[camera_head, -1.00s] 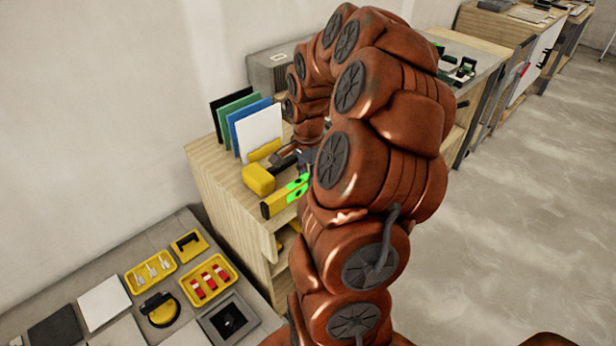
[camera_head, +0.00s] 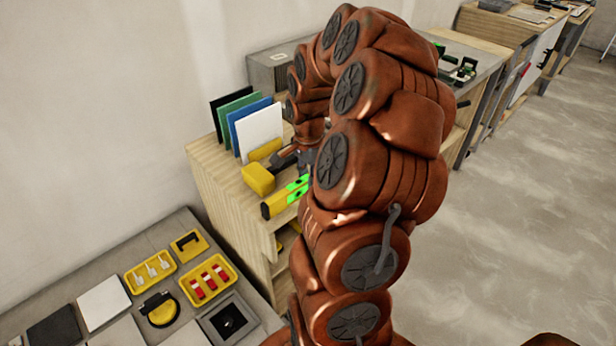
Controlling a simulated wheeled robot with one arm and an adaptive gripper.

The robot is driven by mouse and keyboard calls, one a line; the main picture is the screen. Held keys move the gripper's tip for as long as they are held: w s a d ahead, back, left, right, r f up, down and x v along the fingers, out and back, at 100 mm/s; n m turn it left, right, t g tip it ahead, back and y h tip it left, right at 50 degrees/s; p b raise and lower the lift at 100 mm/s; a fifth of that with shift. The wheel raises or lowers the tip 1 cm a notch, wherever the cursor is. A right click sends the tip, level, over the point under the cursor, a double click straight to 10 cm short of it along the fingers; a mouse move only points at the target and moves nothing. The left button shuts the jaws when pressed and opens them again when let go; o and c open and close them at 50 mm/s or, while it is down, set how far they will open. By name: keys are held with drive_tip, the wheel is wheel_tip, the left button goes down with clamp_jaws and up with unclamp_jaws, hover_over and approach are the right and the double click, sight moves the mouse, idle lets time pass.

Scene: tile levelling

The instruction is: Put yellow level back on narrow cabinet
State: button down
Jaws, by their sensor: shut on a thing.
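The yellow level (camera_head: 274,206) shows as a yellow bar end with bright green vial parts, at the front edge of the narrow cabinet (camera_head: 213,165). Its right part is hidden behind my arm. My gripper (camera_head: 304,163) is mostly hidden by my arm; only a dark grey part shows just above the level. It is shut on the level. Whether the level touches the cabinet top cannot be told.
A yellow-headed mallet (camera_head: 259,179) lies on the cabinet right behind the level. Behind it stand upright panels, with a white one (camera_head: 259,133) in front. A lower bench (camera_head: 196,226) at left holds yellow trays and tiles.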

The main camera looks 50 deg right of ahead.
drive_tip(key=c, duration=0.9)
unclamp_jaws()
drive_tip(key=shift+c, duration=0.2)
wheel_tip(320, 180, up, 12)
